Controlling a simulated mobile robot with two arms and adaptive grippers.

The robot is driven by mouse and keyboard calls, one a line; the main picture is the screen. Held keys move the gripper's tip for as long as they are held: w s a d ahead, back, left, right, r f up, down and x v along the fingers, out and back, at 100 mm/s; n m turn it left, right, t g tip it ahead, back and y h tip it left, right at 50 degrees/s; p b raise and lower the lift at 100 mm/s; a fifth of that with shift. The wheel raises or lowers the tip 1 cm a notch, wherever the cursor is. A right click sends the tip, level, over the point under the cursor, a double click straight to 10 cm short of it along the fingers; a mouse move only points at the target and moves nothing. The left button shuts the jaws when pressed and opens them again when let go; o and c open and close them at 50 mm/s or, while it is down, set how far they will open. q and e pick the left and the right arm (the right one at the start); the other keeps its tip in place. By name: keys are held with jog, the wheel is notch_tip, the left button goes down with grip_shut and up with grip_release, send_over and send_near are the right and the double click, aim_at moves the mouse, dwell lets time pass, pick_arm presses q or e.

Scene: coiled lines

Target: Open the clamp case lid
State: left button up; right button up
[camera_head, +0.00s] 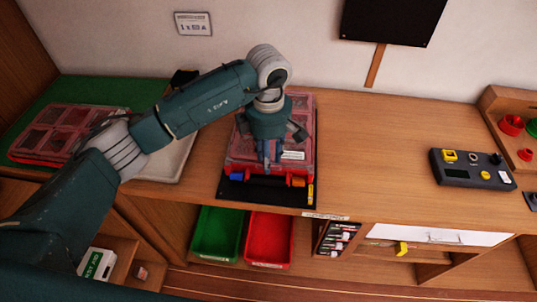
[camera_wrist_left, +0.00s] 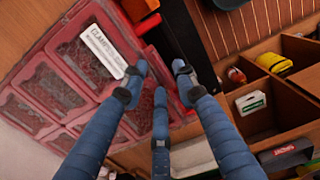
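The clamp case (camera_head: 307,125) is a red case with a clear, divided lid, on a black mat at the middle of the worktop. Its lid looks shut. A white label starting "CLAMP" shows on the case in the left wrist view (camera_wrist_left: 105,52). At the case's front edge are a blue piece (camera_head: 237,177) and orange-red pieces. My left gripper (camera_head: 268,160) points down over the front part of the lid and hides part of it. Its fingers are spread with nothing between them in the left wrist view (camera_wrist_left: 160,85). Whether they touch the case is unclear. My right gripper is not in view.
A similar red case (camera_head: 42,142) lies on a green mat at left, partly behind my arm. A green bin (camera_head: 217,233) and a red bin (camera_head: 269,238) sit below the worktop. A grey device (camera_head: 472,170) stands at right. The worktop between is clear.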

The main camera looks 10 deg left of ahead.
pick_arm(q)
jog(key=shift+s+f, duration=0.1)
jog(key=shift+f, duration=0.3)
grip_shut()
jog(key=shift+r, duration=0.2)
jog(key=w+r+p, duration=0.1)
jog(key=w+r, duration=0.3)
jog(key=r, duration=0.5)
jog(key=w+r+p, duration=0.2)
jog(key=w+r, duration=0.1)
jog(key=r, duration=0.7)
jog(key=shift+w, duration=0.4)
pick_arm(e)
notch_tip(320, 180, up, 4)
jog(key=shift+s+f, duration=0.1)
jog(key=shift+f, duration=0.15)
pick_arm(q)
jog(key=shift+a, duration=0.1)
